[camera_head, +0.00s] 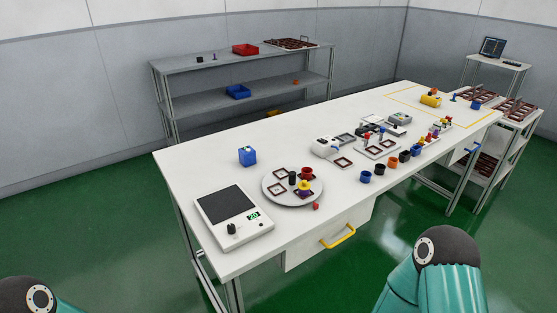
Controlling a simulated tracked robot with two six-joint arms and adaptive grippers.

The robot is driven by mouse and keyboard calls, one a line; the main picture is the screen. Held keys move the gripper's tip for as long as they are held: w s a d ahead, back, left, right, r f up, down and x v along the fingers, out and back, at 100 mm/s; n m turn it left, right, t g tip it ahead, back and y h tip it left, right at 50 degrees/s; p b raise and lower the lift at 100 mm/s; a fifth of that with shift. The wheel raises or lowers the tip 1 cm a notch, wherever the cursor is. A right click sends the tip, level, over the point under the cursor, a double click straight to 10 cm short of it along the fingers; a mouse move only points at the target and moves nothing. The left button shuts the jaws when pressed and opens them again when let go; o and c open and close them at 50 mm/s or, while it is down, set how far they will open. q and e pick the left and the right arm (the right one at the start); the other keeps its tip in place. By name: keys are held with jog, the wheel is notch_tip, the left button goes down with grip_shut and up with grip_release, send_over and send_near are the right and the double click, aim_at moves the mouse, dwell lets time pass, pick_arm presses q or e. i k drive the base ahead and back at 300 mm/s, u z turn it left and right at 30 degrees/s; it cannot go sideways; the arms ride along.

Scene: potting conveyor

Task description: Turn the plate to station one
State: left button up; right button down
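A round grey plate (293,200) lies flat on the white table, left of its middle. Station one is not marked legibly. Parts of my two teal arms show at the bottom left and bottom right. Neither gripper shows.
Several coloured cups, trays and devices fill the table to the right. A drawer with a yellow handle (338,237) is below the front edge. Grey shelves (200,88) stand behind.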

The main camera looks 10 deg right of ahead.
aim_at(280, 186)
jog(key=z, duration=1.35)
jog(key=i, duration=0.15)
jog(key=u, duration=2.85)
jog(key=k, duration=0.65)
jog(key=z, duration=0.6)
jog(key=i, duration=0.5)
jog(key=z, duration=0.2)
